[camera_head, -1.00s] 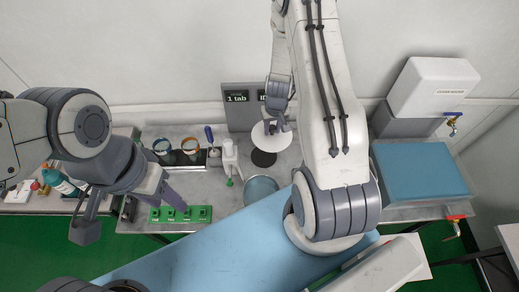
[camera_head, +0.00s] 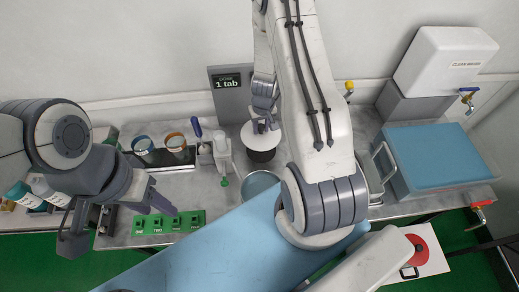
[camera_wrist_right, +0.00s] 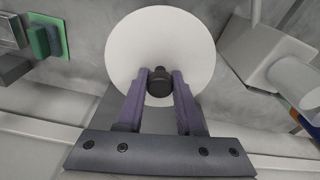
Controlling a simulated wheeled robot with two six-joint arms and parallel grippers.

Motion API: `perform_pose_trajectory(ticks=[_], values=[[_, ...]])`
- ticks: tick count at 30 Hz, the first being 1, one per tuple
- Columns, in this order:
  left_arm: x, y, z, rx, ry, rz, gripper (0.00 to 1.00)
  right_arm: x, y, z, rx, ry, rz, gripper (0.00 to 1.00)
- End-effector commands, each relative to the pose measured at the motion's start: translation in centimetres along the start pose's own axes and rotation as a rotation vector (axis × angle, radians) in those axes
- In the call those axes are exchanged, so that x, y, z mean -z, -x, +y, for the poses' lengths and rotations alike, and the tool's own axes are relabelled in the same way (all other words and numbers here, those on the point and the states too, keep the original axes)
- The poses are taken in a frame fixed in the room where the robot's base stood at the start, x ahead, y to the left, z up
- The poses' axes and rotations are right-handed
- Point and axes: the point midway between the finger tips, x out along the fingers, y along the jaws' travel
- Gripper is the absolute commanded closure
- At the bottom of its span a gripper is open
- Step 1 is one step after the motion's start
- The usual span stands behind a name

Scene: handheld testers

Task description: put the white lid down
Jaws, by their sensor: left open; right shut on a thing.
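The white lid (camera_head: 258,141) is a round disc with a black knob (camera_wrist_right: 159,84). My right gripper (camera_head: 264,124) is shut on that knob, one finger on each side in the right wrist view (camera_wrist_right: 160,88). The lid is over a black round thing (camera_head: 262,157), which shows just below its near edge. I cannot tell whether the two touch. My left gripper (camera_head: 160,203) is open, near the green block with labelled wells (camera_head: 180,222) at the left; nothing shows in it.
A display reading "1 tab" (camera_head: 231,83) stands behind. A white dispenser-like device (camera_head: 222,152) stands left of the lid, and a blue-grey round vessel (camera_head: 260,184) is in front. A blue-topped bin (camera_head: 435,158) is at the right.

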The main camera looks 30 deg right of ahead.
Motion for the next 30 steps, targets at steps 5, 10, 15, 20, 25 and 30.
perform_pose_trajectory(ticks=[5, 10, 15, 20, 25, 30], values=[[-0.2, -3.7, -0.3, 0.000, -0.002, 0.000, 0.50, -0.5, -3.8, 0.1, 0.000, -0.002, -0.001, 1.00], [-0.3, -5.2, -0.4, 0.000, -0.003, 0.000, 0.50, -0.7, -5.4, 0.0, 0.000, 0.000, 0.000, 1.00], [-0.3, -5.7, -0.4, 0.000, -0.003, 0.000, 0.50, -0.7, -5.9, -0.1, 0.000, 0.001, 0.000, 1.00], [-0.4, -7.7, -0.6, 0.000, -0.004, 0.000, 0.50, -0.9, -7.9, -0.1, 0.000, 0.000, 0.000, 1.00], [-0.5, -9.1, -0.7, 0.000, -0.003, 0.000, 0.50, -1.1, -9.3, -0.1, 0.000, 0.002, 0.000, 1.00], [-0.5, -8.8, -0.6, 0.000, -0.003, 0.000, 0.50, -1.1, -9.1, -0.1, 0.000, 0.002, 0.000, 1.00]])
